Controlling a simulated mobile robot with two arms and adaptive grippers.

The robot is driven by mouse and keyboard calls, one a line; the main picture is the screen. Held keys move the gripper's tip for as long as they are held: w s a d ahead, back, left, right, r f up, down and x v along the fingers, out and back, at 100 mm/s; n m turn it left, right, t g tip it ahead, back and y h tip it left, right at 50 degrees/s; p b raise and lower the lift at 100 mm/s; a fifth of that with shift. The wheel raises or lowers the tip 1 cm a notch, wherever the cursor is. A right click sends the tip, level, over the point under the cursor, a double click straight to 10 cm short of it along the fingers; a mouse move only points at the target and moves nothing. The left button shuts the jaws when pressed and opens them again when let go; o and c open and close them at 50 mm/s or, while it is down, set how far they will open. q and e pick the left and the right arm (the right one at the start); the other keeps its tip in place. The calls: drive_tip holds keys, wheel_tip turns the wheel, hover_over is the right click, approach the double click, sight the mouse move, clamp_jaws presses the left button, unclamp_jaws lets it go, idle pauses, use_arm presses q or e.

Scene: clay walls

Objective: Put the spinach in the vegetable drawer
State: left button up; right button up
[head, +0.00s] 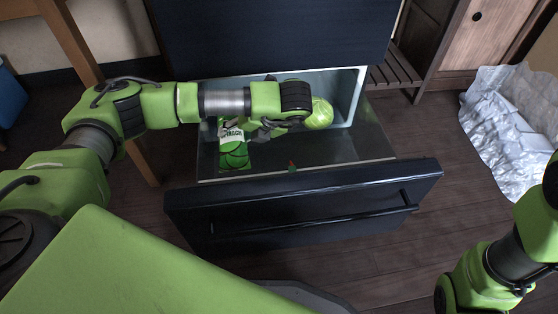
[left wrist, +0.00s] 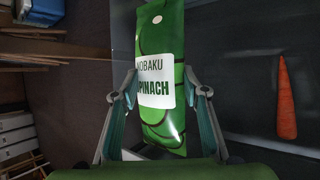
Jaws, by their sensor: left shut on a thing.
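The spinach (head: 233,153) is a green bag with a white label, and it hangs over the left part of the open drawer in the head view. My left gripper (head: 254,130) is shut on it. In the left wrist view the spinach (left wrist: 162,45) lies between the two fingers of the left gripper (left wrist: 160,92), label facing the camera. I cannot tell whether the bag touches the drawer floor. My right gripper is not in view; only part of the right arm shows at lower right.
A round green cabbage or lettuce (head: 320,113) sits at the back of the drawer. A carrot (left wrist: 286,95) lies at the right in the left wrist view. The dark cabinet front (head: 275,35) is above the drawer. A crumpled silvery sheet (head: 508,125) lies on the floor at right.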

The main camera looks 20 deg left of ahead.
use_arm(q)
drive_tip(key=shift+f+b, duration=0.3)
drive_tip(key=shift+f, duration=0.3)
wheel_tip(320, 180, down, 9)
drive_tip(key=b, duration=0.6)
drive_tip(key=shift+r, duration=0.15)
drive_tip(key=shift+f+b, duration=0.5)
drive_tip(key=shift+f, duration=0.15)
drive_tip(key=o, duration=1.2)
drive_tip(key=shift+o, duration=0.2)
